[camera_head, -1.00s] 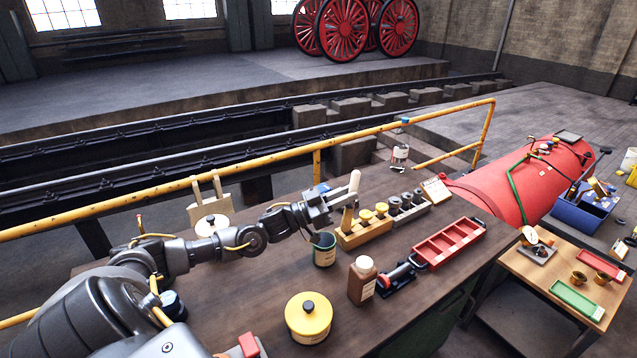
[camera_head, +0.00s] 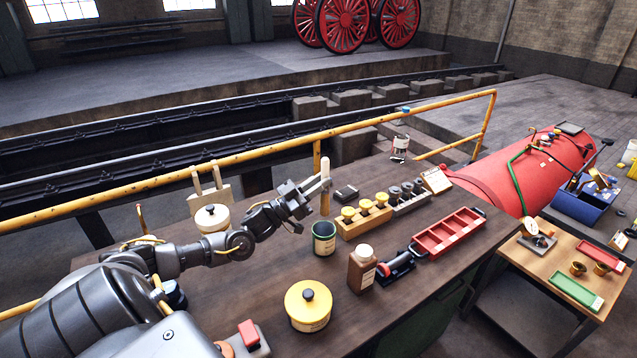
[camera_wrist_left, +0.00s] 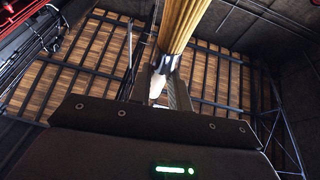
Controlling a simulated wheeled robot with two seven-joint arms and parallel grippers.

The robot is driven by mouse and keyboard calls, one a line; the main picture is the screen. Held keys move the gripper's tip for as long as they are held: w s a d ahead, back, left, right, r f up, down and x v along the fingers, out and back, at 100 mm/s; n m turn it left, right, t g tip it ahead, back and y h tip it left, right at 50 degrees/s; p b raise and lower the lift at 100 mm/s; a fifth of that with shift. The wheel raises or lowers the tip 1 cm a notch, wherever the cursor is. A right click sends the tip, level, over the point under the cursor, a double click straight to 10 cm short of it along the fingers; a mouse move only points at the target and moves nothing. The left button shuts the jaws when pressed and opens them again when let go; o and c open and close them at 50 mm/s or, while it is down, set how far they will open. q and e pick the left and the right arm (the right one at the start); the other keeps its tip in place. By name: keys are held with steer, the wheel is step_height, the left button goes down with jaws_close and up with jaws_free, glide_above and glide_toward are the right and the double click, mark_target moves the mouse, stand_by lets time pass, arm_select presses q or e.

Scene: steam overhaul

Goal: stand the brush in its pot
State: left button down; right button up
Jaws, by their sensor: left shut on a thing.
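My left gripper (camera_head: 318,187) is shut on the brush (camera_head: 325,171), whose pale handle points up and stands nearly upright. In the left wrist view, the brush's ridged tan bristles (camera_wrist_left: 190,18) are near the camera, with a metal ferrule and the pale handle beyond, between the fingers. The pot (camera_head: 324,244), dark green with a pale label, stands open on the bench just below the brush in the head view. The brush's lower end appears above the pot's far rim; the exact gap is unclear. My right gripper is not in view.
A brown bottle (camera_head: 361,272) stands right of the pot, and a yellow lidded tin (camera_head: 307,313) in front. A wooden block with yellow knobs (camera_head: 351,228) is close behind right. A red tray (camera_head: 424,242) lies farther right. A cream lidded pot (camera_head: 213,226) stands left.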

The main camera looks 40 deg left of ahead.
arm_select(q)
step_height(320, 180, down, 11)
steer(key=b, duration=0.8)
stand_by(0.4)
steer(key=c, duration=1.2)
jaws_free()
steer(key=shift+c, duration=0.2)
